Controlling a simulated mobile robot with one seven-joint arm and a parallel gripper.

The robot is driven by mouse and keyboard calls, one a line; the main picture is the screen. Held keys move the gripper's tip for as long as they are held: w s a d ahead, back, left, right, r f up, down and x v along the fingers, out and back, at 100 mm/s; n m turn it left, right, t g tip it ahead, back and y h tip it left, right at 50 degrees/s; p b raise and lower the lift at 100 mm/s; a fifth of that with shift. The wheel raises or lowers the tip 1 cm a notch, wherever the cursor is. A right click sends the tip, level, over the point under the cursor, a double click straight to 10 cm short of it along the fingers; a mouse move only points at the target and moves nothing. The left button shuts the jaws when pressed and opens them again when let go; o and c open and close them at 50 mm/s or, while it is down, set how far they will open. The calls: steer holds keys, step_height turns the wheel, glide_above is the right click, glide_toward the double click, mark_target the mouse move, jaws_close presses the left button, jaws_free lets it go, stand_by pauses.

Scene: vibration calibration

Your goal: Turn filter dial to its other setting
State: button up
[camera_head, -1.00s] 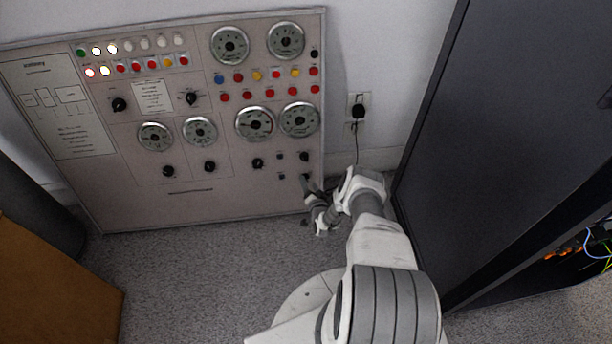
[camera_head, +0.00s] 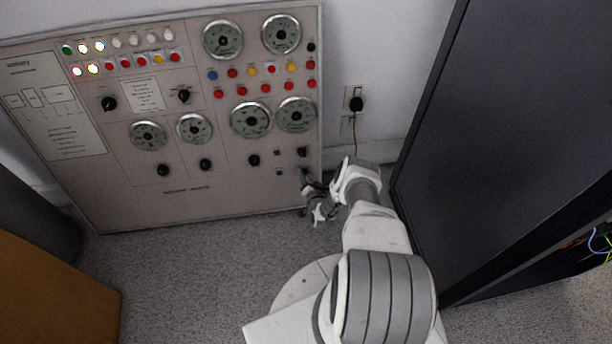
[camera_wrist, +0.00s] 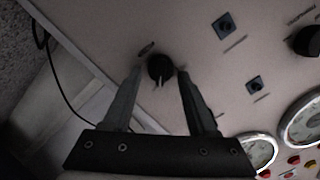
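A round black dial (camera_wrist: 160,68) with a pale pointer mark sits on the panel in the wrist view. A small dark mark lies beside it, too unclear to read. My gripper (camera_wrist: 160,74) is open, one fingertip on each side of the dial; I cannot tell whether either touches it. In the head view my gripper (camera_head: 305,183) is at the lower right of the grey panel (camera_head: 160,210), below a black knob (camera_head: 302,152). The dial between the fingers is hardly visible there. I cannot read a filter label.
Two small blue square parts (camera_wrist: 223,25) are near the dial. Another black knob (camera_wrist: 305,40) and gauges lie to the right. In the head view a dark cabinet (camera_head: 500,130) stands right of my arm, and a plugged-in cable hangs from a wall socket (camera_head: 353,98).

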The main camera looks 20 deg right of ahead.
jaws_close()
steer(key=n, duration=0.4)
steer(key=a+n+h, duration=0.1)
steer(key=n, duration=0.7)
steer(key=shift+w+a+r+g+h, duration=0.15)
steer(key=shift+w+g+h, duration=0.1)
steer(key=shift+g+h, duration=0.15)
steer(key=shift+a+n+h, duration=0.15)
steer(key=shift+n+h, duration=0.25)
steer(key=shift+n, duration=1.8)
